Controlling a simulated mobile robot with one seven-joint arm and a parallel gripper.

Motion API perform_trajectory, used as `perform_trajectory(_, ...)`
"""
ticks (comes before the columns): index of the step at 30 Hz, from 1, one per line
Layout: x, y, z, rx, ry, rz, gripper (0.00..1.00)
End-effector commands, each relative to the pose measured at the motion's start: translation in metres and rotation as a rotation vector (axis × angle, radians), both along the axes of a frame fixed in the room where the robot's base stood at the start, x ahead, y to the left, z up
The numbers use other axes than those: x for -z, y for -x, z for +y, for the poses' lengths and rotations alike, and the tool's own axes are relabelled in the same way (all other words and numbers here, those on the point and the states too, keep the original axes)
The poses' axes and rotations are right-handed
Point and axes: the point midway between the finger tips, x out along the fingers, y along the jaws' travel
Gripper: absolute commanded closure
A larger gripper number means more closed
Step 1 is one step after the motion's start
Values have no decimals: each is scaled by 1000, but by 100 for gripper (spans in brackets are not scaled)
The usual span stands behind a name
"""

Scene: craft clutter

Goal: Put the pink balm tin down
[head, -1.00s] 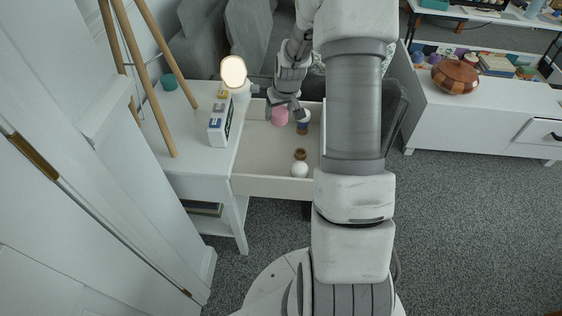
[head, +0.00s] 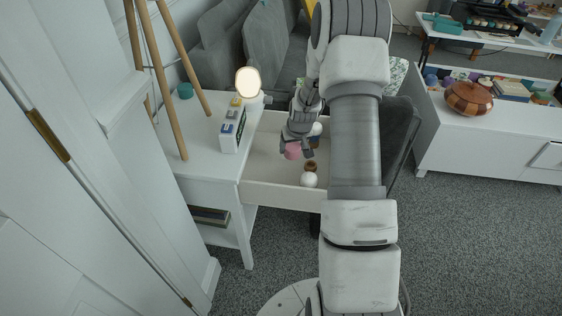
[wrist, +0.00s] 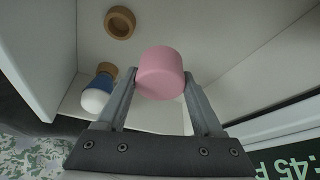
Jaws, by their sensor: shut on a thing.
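The pink balm tin (head: 292,151) is a short pink cylinder held between the fingertips of my gripper (head: 297,140). In the wrist view the tin (wrist: 160,73) sits between the two fingers of my gripper (wrist: 160,88), which touch its sides. The tin is inside the outline of the open white drawer (head: 262,172). A gap to the drawer floor seems to show in the wrist view, but I cannot tell its height.
The drawer's left side is clear. A digital clock (head: 232,130) and a lit lamp (head: 248,84) stand on the cabinet top.

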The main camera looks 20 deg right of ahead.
Motion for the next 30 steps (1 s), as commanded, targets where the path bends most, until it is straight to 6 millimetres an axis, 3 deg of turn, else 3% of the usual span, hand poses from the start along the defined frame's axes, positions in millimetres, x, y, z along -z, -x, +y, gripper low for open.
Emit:
perform_trajectory(1, 10, -9, 9, -5, 0, 0, 88)
perform_trajectory(6, 23, -27, 24, -2, 1, -1, 88)
perform_trajectory(11, 29, -32, 29, 1, -1, 1, 88)
perform_trajectory(19, 66, -32, 29, 2, -1, 1, 88)
perform_trajectory(30, 69, -32, 28, 1, 0, 0, 88)
